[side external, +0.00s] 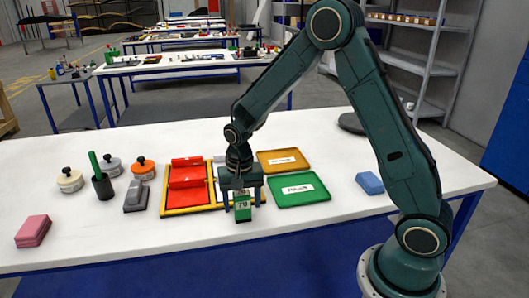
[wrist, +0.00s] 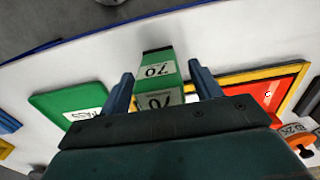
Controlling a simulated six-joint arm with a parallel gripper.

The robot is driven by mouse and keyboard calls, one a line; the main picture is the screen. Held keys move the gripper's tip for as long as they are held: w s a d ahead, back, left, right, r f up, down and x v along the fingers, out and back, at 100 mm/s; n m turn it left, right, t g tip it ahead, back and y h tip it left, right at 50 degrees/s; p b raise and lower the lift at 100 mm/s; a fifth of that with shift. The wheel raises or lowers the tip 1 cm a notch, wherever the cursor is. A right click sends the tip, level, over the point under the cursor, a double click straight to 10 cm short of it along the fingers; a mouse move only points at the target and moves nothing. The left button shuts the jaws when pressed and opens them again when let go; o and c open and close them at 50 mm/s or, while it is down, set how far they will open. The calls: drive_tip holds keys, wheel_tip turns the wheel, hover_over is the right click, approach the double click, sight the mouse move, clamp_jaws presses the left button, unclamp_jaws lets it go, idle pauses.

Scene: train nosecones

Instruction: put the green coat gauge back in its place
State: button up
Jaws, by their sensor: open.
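The green coat gauge (side external: 242,207) is a small block marked "70". It appears upright on the white table, near the front of the yellow-edged area. In the wrist view the gauge (wrist: 158,68) shows a green face, a paler face and two "70" labels. My gripper (side external: 240,197) is directly over it with the jaws open. In the wrist view the blue fingers of my gripper (wrist: 160,88) stand on either side of the gauge, with gaps visible. A green labelled tray (side external: 300,191) lies to the right of the gauge in the side view, and also shows in the wrist view (wrist: 62,98).
An amber labelled tray (side external: 283,161) lies behind the green one. A red panel with a yellow frame (side external: 176,210) lies left. Further left are a grey block (side external: 135,197), a dark cup (side external: 103,187), round pots and pink blocks (side external: 33,231). A blue block (side external: 369,183) lies right.

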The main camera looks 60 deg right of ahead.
wheel_tip(320, 180, up, 12)
drive_tip(key=shift+f, duration=0.25)
drive_tip(key=shift+r, duration=0.3)
idle(0.6)
drive_tip(key=shift+s+r, duration=0.15)
drive_tip(key=shift+r, duration=0.1)
drive_tip(key=s+a+r+n+t, duration=0.1)
drive_tip(key=s+r+n, duration=0.3)
drive_tip(key=s, duration=0.7)
drive_tip(key=s+a+r+n+t, duration=0.1)
drive_tip(key=s+r+n+t, duration=0.3)
drive_tip(key=s, duration=0.8)
drive_tip(key=shift+r+n+t, duration=0.3)
drive_tip(key=shift+r+n, duration=0.2)
drive_tip(key=shift+r, duration=0.2)
